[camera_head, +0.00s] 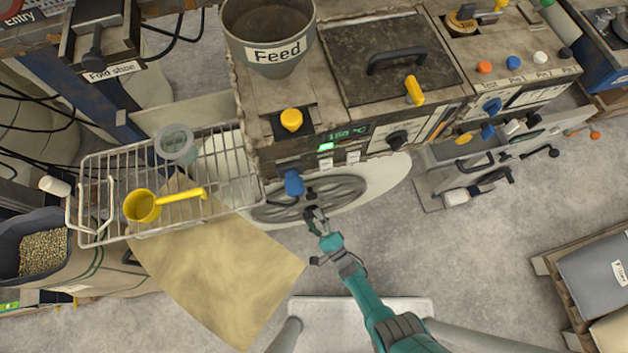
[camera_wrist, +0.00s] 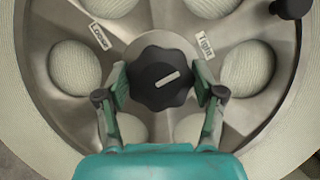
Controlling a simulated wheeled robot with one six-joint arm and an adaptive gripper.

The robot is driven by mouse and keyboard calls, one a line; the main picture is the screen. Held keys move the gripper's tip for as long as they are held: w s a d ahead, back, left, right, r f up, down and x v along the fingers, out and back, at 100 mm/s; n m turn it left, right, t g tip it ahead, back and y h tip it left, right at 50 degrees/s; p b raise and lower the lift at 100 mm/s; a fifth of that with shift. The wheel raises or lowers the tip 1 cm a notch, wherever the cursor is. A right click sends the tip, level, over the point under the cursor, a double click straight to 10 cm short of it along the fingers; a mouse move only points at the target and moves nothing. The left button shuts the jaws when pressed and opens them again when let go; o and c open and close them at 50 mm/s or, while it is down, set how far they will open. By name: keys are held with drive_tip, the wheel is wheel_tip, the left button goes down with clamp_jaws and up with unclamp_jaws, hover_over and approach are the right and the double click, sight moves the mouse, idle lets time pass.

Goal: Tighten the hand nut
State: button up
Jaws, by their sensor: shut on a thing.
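The hand nut (camera_wrist: 160,78) is a black lobed knob with a pale line on its face, at the hub of a spoked metal wheel (camera_wrist: 85,118). Labels beside it read "Loosen" (camera_wrist: 101,35) and "Tighten" (camera_wrist: 205,45); the line on the nut slants up toward the right. My gripper (camera_wrist: 161,92) is shut on the nut, with one finger on its left side and one on its right. In the head view, my gripper (camera_head: 316,214) is at the wheel (camera_head: 345,188) below the machine's front, and it mostly hides the nut.
Above the wheel is the machine front with a blue knob (camera_head: 294,183) and a black knob (camera_head: 397,139). A wire basket (camera_head: 90,222) with a yellow scoop (camera_head: 142,206) stands at left, over a hanging tan sheet (camera_head: 225,270).

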drive_tip(key=o, duration=1.1)
drive_tip(key=shift+o, duration=0.2)
drive_tip(key=v, duration=1.2)
